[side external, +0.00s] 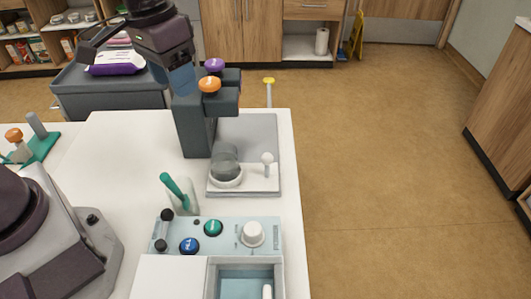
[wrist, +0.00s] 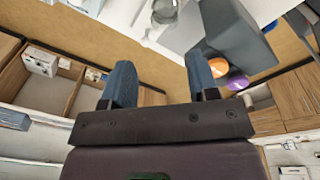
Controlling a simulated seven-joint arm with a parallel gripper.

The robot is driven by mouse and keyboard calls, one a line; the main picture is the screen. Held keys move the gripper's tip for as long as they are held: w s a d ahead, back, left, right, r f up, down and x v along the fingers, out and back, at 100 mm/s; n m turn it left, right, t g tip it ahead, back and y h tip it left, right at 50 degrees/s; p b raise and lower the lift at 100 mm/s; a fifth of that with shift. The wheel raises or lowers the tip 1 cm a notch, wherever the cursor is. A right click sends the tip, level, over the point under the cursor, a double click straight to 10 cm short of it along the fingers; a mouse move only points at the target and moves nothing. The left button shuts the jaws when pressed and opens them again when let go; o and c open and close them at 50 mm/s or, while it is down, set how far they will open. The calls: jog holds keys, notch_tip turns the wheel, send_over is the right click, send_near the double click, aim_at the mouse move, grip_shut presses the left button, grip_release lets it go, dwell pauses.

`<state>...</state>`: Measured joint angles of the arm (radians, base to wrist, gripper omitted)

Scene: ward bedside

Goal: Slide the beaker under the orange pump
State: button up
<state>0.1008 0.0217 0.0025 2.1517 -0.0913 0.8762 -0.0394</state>
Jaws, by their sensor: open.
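The beaker (side external: 226,155) is a clear grey-tinted cup standing upright on a pale round ring at the base of a dark dispenser stand. The orange pump (side external: 209,84) is a round orange cap on the stand's upper arm, above the beaker; it also shows in the wrist view (wrist: 214,66). I cannot tell whether the beaker is exactly beneath it. My gripper (side external: 181,78) is up beside the stand's top, left of the orange pump and apart from the beaker. In the wrist view my gripper (wrist: 160,65) has its blue fingers spread with nothing between them.
A purple pump (side external: 215,65) sits just behind the orange one. A white-knobbed lever (side external: 267,159) stands right of the beaker. A green-handled tool (side external: 175,187) and a control panel (side external: 215,238) are nearer. The white table (side external: 120,150) has free room left of the stand.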

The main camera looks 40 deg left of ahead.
jog(key=n+g, duration=0.1)
send_over(266, 154)
jog(key=s+a, duration=0.4)
notch_tip(266, 154, down, 9)
jog(key=w+d+n+h, duration=0.1)
jog(key=w+d, duration=0.1)
jog(key=w, duration=0.2)
jog(key=f, duration=0.4)
jog(key=d+f, duration=0.1)
jog(key=f, duration=0.3)
jog(key=d+f, duration=0.1)
jog(key=f, duration=0.3)
jog(key=shift+f, duration=0.1)
